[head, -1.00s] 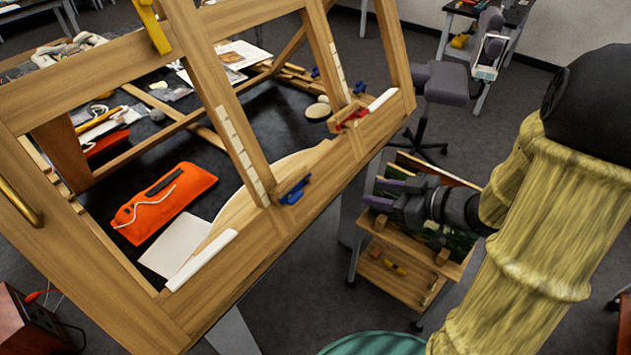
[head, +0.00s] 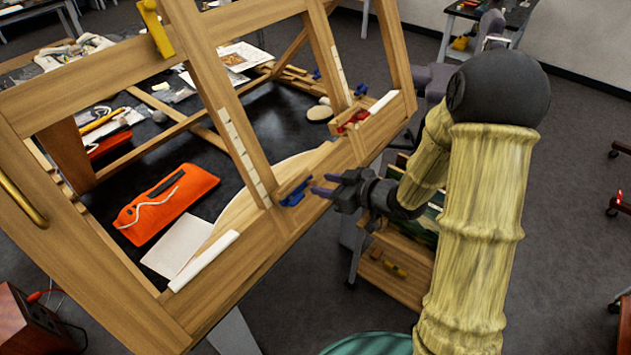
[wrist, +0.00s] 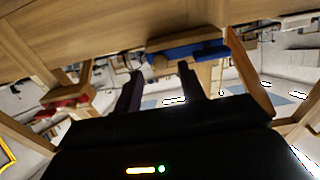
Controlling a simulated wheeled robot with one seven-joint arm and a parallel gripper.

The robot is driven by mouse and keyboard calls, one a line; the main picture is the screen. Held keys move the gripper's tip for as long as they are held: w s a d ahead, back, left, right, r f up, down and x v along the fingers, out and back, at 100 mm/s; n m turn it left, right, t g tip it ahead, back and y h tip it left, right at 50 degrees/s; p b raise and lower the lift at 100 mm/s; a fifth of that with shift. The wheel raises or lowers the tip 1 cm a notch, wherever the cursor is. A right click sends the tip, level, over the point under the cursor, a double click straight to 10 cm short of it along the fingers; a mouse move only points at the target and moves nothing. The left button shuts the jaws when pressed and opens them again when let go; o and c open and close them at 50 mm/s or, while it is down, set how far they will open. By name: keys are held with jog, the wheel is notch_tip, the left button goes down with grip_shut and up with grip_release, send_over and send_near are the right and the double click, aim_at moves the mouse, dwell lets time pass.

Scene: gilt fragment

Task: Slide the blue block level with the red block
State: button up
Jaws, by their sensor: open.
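The blue block (head: 296,192) sits at the foot of the frame's middle upright, beside a white marked strip (head: 242,158). The red block (head: 353,122) sits near the foot of the right upright, beside another marked strip (head: 339,75). My gripper (head: 327,184) is open and empty, its purple fingers just right of the blue block and pointing at it. In the wrist view the blue block (wrist: 188,52) is ahead of the open fingers (wrist: 160,75), with a visible gap. The red block (wrist: 66,104) is off to the left there.
The wooden frame's lower rail (head: 262,258) runs under both blocks, with white rolls (head: 203,261) on it. An orange pouch (head: 166,203) lies on the dark table behind. Other small blue pieces (head: 361,89) sit farther back.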

jog(key=shift+x, duration=1.1)
jog(key=shift+c, duration=0.4)
grip_shut()
jog(key=shift+r, duration=0.1)
jog(key=r+p, duration=0.1)
jog(key=w+a+r+p, duration=0.1)
jog(key=r, duration=0.1)
jog(key=r+p, duration=0.1)
jog(key=shift+w+a+r, duration=0.2)
jog(key=shift+a+r, duration=0.1)
jog(key=shift+r, duration=0.1)
